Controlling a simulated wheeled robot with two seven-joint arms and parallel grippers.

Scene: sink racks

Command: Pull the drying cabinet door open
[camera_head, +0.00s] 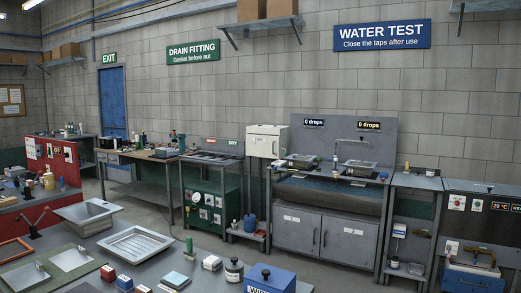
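None of the cabinets carries a label that I can read as a drying cabinet. At the right edge stands a dark-topped unit (483,188) with a "20 °C" display and a second, cut-off display beside it. It may be the drying cabinet. Its lower front is partly hidden by a blue box (473,280) and a brown curved handle-like bar (480,251); I cannot tell whether its door is open or shut. Neither of my grippers is in view.
Some floor shows between.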

